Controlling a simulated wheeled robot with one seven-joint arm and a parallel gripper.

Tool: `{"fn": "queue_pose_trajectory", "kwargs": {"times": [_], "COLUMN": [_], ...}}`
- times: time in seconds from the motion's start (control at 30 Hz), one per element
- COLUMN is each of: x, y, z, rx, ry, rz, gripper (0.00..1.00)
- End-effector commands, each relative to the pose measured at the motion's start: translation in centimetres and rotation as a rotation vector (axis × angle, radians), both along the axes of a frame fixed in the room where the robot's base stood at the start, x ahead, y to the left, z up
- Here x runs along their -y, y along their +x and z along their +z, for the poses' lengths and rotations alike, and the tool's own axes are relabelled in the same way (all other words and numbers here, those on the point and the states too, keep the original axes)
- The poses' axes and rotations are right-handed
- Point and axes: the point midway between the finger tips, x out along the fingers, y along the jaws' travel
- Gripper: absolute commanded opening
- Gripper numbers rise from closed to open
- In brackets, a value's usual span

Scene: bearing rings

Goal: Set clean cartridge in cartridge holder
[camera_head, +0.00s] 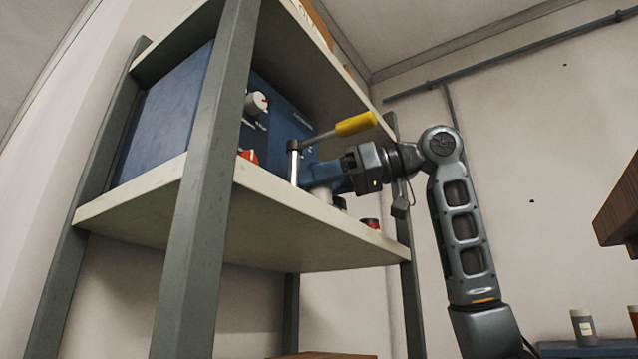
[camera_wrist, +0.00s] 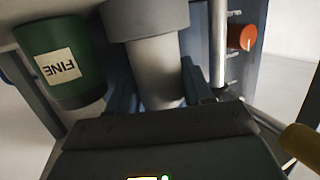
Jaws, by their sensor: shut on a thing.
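The clean cartridge appears as a pale grey-white cylinder (camera_wrist: 155,65) with a wider end, in the middle of the wrist view. My gripper (camera_wrist: 158,82) is shut on it, with one blue finger on each side. In the head view my gripper (camera_head: 328,178) reaches in over the shelf, and a pale part of the cartridge (camera_head: 322,194) shows just below it. I cannot tell whether the cartridge touches the shelf. I cannot make out the cartridge holder with certainty in either view.
A green container labelled FINE (camera_wrist: 64,62) stands close beside the cartridge. A yellow-handled lever (camera_head: 356,124) on a metal post (camera_head: 294,164) is near my gripper. A grey shelf upright (camera_head: 205,190) stands in front. A red-topped container (camera_head: 371,223) sits at the right.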

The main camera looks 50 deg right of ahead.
Motion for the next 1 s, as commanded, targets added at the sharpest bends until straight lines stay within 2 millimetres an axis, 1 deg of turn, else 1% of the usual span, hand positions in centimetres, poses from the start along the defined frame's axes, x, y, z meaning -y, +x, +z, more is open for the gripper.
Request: {"fn": "queue_pose_trajectory", "kwargs": {"times": [0.77, 0.8, 0.9, 1.0], "x": [0.0, 0.0, 0.0, 0.0], "y": [0.0, 0.0, 0.0, 0.0], "z": [-1.2, -1.2, -1.1, -1.1], "rx": [0.001, 0.001, 0.000, 0.000], "ry": [0.000, 0.000, 0.000, 0.000], "rz": [0.000, -0.001, -0.001, 0.000], "gripper": [0.17, 0.51, 0.61, 0.61]}}
